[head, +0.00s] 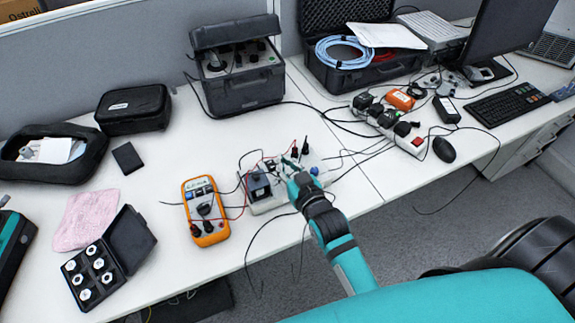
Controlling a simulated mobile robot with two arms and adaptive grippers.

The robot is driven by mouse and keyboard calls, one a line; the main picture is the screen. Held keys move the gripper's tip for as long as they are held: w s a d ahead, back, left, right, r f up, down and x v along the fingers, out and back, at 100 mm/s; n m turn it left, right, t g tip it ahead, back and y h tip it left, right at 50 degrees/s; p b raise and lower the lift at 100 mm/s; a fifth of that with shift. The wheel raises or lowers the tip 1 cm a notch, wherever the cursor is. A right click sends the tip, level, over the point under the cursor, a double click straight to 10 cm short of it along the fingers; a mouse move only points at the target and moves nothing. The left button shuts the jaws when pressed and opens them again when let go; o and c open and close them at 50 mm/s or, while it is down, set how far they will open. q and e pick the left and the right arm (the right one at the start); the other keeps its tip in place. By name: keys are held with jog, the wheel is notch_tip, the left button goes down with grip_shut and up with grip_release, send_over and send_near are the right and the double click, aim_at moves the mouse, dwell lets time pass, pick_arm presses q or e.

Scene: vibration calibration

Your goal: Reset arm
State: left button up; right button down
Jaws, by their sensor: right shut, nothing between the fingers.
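My right arm (345,250) reaches up from the bottom right over the white table (165,205). My right gripper (291,166) is at its far end, shut and empty. It is over or just beside a small calibration device (258,186) with a black block on a light base. Wires and knobs crowd around the fingertips, so I cannot tell whether they touch anything. An orange multimeter (205,210) lies to the left of the gripper, with red and black leads. My left gripper is not in view.
An open black case of weights (108,260), a pink cloth (85,218) and black pouches (133,108) are at left. A dark instrument case (240,80) stands behind. A power strip (398,132), mouse (444,149) and keyboard (507,104) are at right. Loose cables surround the gripper.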

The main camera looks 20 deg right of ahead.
jog(key=shift+s+r, duration=0.25)
jog(key=shift+s, duration=0.4)
jog(key=s+d+f+n+g, duration=0.1)
jog(key=s+f+g, duration=0.35)
jog(key=s, duration=0.75)
jog(key=s+f+n+g, duration=0.1)
jog(key=s+g, duration=0.7)
jog(key=s, duration=0.3)
jog(key=s+f+g, duration=0.1)
jog(key=s+f, duration=0.2)
jog(key=f, duration=2.6)
jog(key=s+d+f+g, duration=0.1)
jog(key=s+d+f, duration=0.2)
jog(key=s+f, duration=1)
jog(key=s, duration=0.3)
jog(key=shift+d+f+h, duration=0.2)
jog(key=shift+f+h, duration=0.1)
jog(key=shift+f, duration=0.05)
